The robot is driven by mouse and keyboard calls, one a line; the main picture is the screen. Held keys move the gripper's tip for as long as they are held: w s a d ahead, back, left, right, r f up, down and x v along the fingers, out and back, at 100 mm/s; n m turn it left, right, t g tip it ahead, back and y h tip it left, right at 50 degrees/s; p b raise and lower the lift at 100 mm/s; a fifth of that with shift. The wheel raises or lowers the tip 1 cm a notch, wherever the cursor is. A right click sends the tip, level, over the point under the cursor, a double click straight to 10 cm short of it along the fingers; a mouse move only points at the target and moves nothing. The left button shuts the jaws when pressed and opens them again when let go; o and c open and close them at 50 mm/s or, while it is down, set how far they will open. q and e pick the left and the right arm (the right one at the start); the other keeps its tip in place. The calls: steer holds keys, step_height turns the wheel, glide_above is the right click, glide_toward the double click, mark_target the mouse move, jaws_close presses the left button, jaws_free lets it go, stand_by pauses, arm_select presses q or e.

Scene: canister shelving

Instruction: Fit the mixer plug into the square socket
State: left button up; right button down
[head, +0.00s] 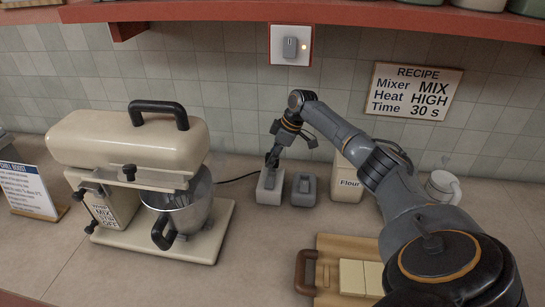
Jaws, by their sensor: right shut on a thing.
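My right gripper (272,160) reaches down from the right to the counter behind the mixer. It is shut on the small dark mixer plug (270,178), which its fingers partly cover. The plug is at the top of a light grey block (269,194). I cannot tell whether it is seated in the block or just above it, and the socket opening's shape is hidden. A darker grey block (304,190) stands just to the right. A thin black cord (238,179) runs from the cream mixer (130,140) toward the plug. My left gripper is not in view.
A steel bowl (190,214) sits under the mixer head. A flour canister (346,182) and white mug (441,187) stand right. A wooden board (328,270) is in front. A red-framed wall plate (290,46) and recipe sign (415,90) are above. Open counter lies before the blocks.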

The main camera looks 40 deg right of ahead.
steer(key=shift+f+b, duration=0.95)
steer(key=shift+f, duration=0.7)
steer(key=c, duration=1)
jaws_free()
steer(key=v, duration=1.2)
